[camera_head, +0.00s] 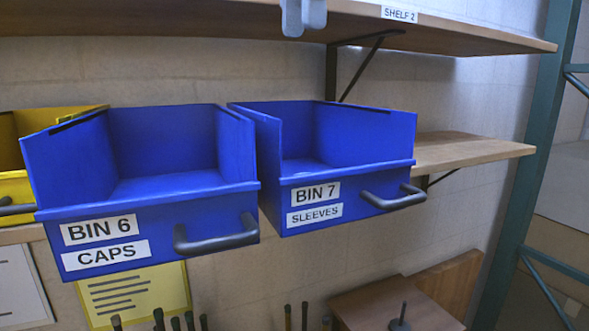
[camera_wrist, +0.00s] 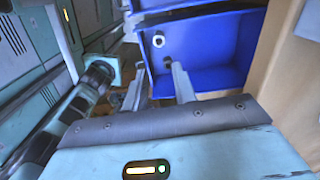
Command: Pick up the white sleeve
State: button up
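A small white ring-shaped piece, which looks like the white sleeve (camera_wrist: 154,41), lies inside a blue bin (camera_wrist: 215,75) in the wrist view. A small dark piece (camera_wrist: 169,60) lies close to it. In the head view, the blue bin labelled BIN 7 SLEEVES (camera_head: 346,180) shows no sleeve; part of its floor is hidden behind the front wall. My gripper (camera_wrist: 158,88) has its two grey fingers apart with nothing visible between them. In the head view the fingers (camera_head: 303,16) hang at the top edge, above BIN 7.
The blue BIN 6 CAPS (camera_head: 150,215) stands left of BIN 7, with a yellow bin (camera_head: 14,185) farther left. SHELF 2 (camera_head: 470,32) runs above the bins. Dark handles (camera_head: 394,198) stick out from the bin fronts. A green upright (camera_head: 527,160) stands at right.

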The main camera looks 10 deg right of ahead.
notch_tip(320, 180, down, 11)
jog(key=b, duration=0.3)
jog(key=shift+s+f, duration=0.1)
jog(key=shift+s, duration=0.05)
jog(key=shift+d+f+p, duration=0.2)
jog(key=shift+f+p, duration=0.4)
jog(key=shift+f, duration=2.35)
grip_shut()
